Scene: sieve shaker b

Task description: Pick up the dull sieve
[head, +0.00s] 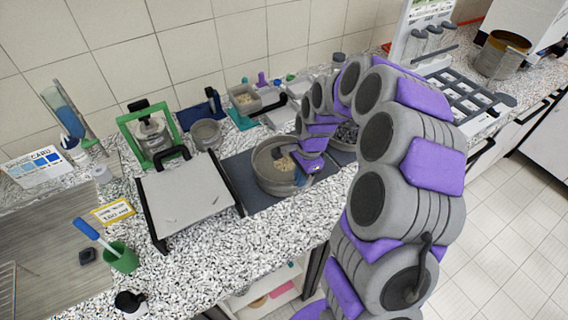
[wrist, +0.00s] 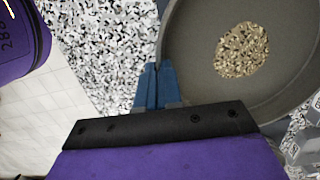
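The dull sieve (head: 263,168) is a round grey pan with a heap of pale grain in it, over the dark mat in the middle of the counter. I cannot tell whether it touches the mat. In the wrist view the sieve (wrist: 192,40) fills the upper right, with the grain near its middle. My gripper (head: 297,178) is at the sieve's right side. In the wrist view its blue fingertips (wrist: 157,72) are close together, one on each side of the sieve's thin rim, and look closed on it. My arm hides part of the sieve's right side.
A grey flat-topped device (head: 185,198) with black handles stands left of the sieve. A small grey pot (head: 206,135) is behind. A pan of dark gravel (head: 347,134) is partly behind my arm. A brass sieve (head: 499,62) stands far right. A green cup (head: 122,258) is front left.

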